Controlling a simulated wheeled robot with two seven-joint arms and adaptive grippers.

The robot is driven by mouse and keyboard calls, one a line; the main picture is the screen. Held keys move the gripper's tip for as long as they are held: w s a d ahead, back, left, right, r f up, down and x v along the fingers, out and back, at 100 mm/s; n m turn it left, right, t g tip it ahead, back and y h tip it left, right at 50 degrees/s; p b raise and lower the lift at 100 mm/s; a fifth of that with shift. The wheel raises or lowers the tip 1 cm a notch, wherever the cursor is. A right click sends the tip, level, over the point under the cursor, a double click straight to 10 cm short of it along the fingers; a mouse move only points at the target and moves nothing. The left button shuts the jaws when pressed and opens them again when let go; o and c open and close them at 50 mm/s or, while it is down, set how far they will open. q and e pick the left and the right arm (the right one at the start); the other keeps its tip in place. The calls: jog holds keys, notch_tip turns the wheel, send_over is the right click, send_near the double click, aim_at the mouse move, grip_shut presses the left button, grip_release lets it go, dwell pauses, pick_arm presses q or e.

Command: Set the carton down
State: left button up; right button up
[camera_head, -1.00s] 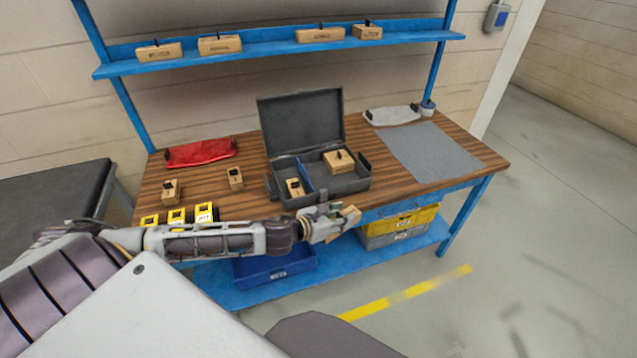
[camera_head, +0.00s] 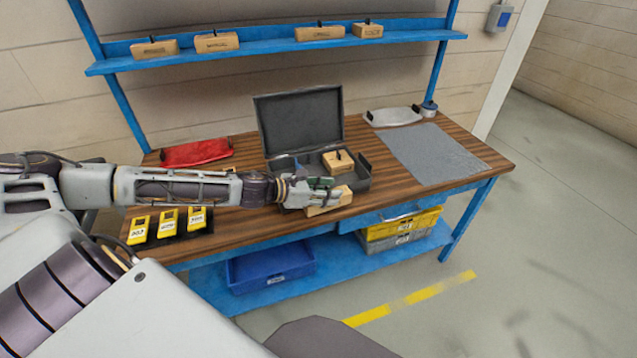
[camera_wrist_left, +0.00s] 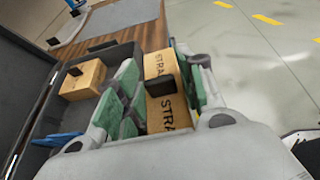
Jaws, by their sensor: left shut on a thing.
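My left gripper (camera_head: 308,191) is shut on a tan carton (camera_head: 330,200) at the front edge of the open grey case. In the left wrist view the carton (camera_wrist_left: 160,72) sits between the green finger pads, with the letters "STRA" on its face. The case (camera_head: 358,183) stands on the wooden workbench with its lid raised. Another tan carton (camera_head: 338,161) is inside the case at its right, and also shows in the left wrist view (camera_wrist_left: 84,79). My gripper hides the case's front left part. Whether the held carton touches the case or bench, I cannot tell. My right gripper is not in view.
Several yellow devices (camera_head: 168,222) stand at the front left. Cartons sit on the blue shelf (camera_head: 275,49) above. The mat is clear.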

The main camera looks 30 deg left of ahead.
pick_arm(q)
jog(key=shift+w+a+r, duration=0.25)
jog(key=shift+a+r, duration=0.05)
jog(key=shift+r, duration=0.15)
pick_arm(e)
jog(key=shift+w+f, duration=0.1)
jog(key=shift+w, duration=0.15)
pick_arm(q)
jog(key=shift+w+a+r, duration=0.25)
jog(key=shift+a+r, duration=0.15)
jog(key=shift+r, duration=0.1)
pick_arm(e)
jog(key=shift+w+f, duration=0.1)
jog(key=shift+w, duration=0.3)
pick_arm(q)
jog(key=shift+w+a+r+b, duration=0.1)
jog(key=shift+a+r+b, duration=0.1)
jog(key=shift+r+b, duration=0.1)
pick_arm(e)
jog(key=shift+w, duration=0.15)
